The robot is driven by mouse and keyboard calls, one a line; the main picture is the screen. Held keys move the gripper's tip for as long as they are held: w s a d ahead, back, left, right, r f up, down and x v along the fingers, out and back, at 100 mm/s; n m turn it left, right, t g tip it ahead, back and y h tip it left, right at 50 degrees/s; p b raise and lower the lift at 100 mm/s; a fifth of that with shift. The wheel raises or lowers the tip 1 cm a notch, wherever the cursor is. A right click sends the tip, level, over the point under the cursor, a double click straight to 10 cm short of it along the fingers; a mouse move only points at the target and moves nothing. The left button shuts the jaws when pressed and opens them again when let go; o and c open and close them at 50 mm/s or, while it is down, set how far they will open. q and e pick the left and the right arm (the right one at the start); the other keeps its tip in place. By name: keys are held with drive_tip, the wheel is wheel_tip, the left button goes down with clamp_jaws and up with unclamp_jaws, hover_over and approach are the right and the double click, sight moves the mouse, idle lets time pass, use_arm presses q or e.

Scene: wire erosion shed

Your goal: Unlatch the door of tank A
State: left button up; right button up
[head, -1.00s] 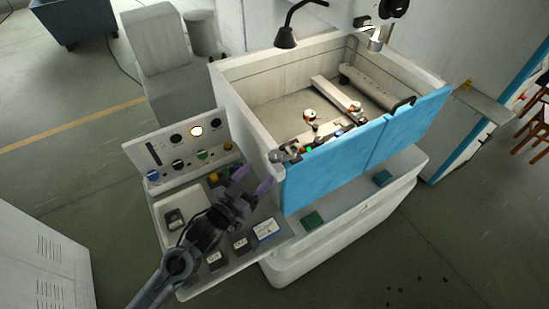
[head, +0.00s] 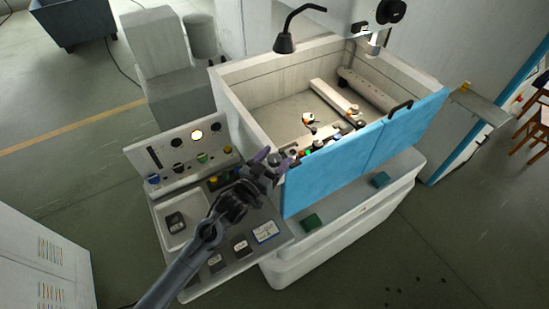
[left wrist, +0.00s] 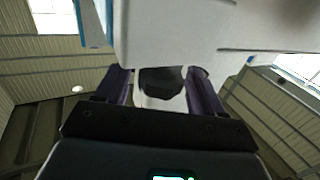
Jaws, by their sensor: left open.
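The white tank (head: 236,103) stands open-topped in the head view, with a blue door (head: 325,175) across its front. A grey latch knob (head: 275,159) sits at the door's upper left corner. My left gripper (head: 268,166) is at this corner, its purple fingers open and pointing toward the knob. In the left wrist view a dark rounded knob (left wrist: 160,83) shows between the two fingers (left wrist: 160,90), against a white wall. The fingers appear on either side of it; I cannot tell whether they touch it. My right gripper is out of view. No tank letter is readable.
Small parts and a beam (head: 333,97) lie inside the tank.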

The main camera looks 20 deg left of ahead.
use_arm(q)
drive_tip(key=shift+c, duration=0.3)
drive_tip(key=c, duration=0.9)
